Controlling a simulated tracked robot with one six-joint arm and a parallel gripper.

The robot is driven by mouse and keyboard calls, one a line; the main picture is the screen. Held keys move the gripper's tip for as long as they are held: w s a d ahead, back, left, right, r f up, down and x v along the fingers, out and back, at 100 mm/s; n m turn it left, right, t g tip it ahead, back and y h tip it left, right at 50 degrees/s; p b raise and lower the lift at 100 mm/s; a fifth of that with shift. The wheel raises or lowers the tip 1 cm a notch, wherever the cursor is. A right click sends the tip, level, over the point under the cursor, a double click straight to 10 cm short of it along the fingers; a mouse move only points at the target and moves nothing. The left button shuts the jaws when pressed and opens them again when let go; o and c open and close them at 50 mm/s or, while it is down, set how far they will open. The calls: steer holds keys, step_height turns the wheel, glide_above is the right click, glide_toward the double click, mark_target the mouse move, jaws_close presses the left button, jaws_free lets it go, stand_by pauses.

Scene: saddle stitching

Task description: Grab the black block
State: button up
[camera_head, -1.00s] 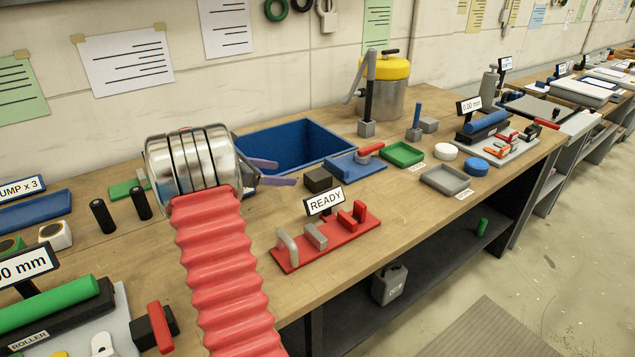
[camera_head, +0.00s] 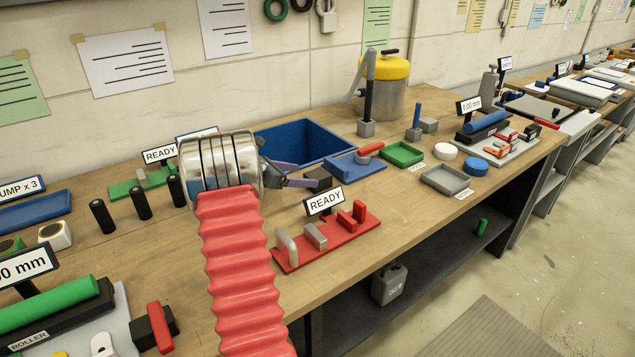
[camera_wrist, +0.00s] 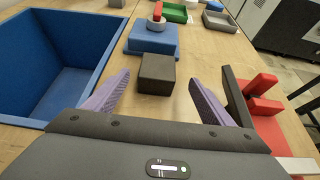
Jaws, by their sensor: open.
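The black block (camera_wrist: 157,74) is a small dark cube on the wooden bench. In the wrist view it sits just ahead of my open gripper (camera_wrist: 152,90), roughly in line with the gap between the two purple-padded fingers. The fingers are apart and nothing is held between them. In the head view my gripper (camera_head: 295,176) reaches right from the silver wrist, and the block (camera_head: 318,178) shows beside the fingertips, partly hidden by them.
A blue bin (camera_wrist: 50,62) stands left of the fingers. A blue fixture (camera_wrist: 152,40) with a red-handled part lies just beyond the block. A red fixture (camera_head: 340,243) with a READY sign (camera_head: 324,201) is close on the right. Green and grey trays lie farther along.

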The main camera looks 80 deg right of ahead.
mark_target(317, 174)
steer(key=shift+d+r+x, duration=0.1)
steer(key=shift+r+x, duration=0.05)
steer(key=shift+x, duration=1.15)
steer(key=shift+d+r+x, duration=0.1)
steer(key=shift+d+x, duration=0.05)
steer(key=shift+x, duration=1.15)
steer(key=shift+w, duration=0.1)
steer(key=shift+c, duration=0.7)
steer(key=c, duration=1.4)
